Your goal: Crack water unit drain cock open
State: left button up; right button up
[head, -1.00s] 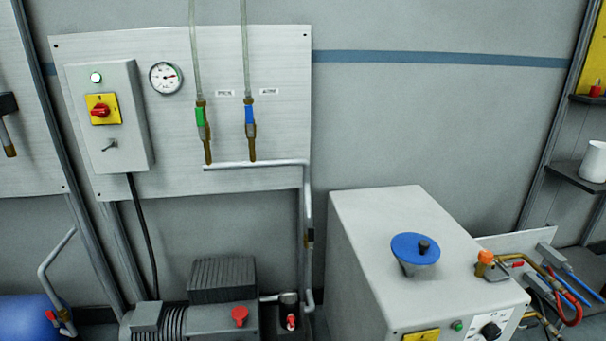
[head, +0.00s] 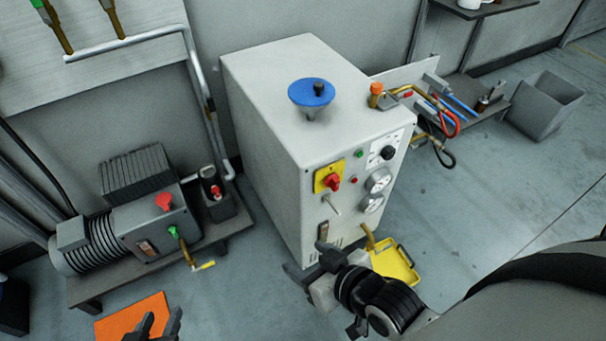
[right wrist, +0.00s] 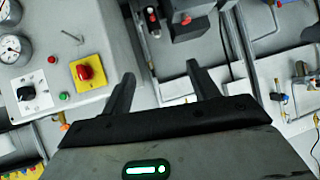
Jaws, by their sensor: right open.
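The water unit is a pale grey cabinet (head: 265,110) with a blue funnel (head: 311,93) on top. Its front carries gauges, a knob and a red switch. A brass cock (head: 369,237) sticks out low on the front above a yellow tray (head: 398,264); my right arm is close beside it. My right gripper (head: 308,256) is open and empty in front of the cabinet's lower left front. In the right wrist view, its jaws (right wrist: 160,75) are apart, with the red switch (right wrist: 86,70) to their left. My left gripper (head: 160,322) shows at the bottom edge, fingers apart, partly cut off.
A pump (head: 130,220) with a red knob and a green-and-yellow tap stands on a low bench at left. An orange mat (head: 133,312) lies on the floor. A side shelf with hoses and a grey bin (head: 545,102) are at right. Floor at right is clear.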

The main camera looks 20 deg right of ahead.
aim_at(389, 245)
jog(key=u, duration=0.5)
jog(key=k, duration=0.95)
jog(key=z, duration=1.1)
jog(key=i, duration=0.8)
jog(key=z, duration=0.75)
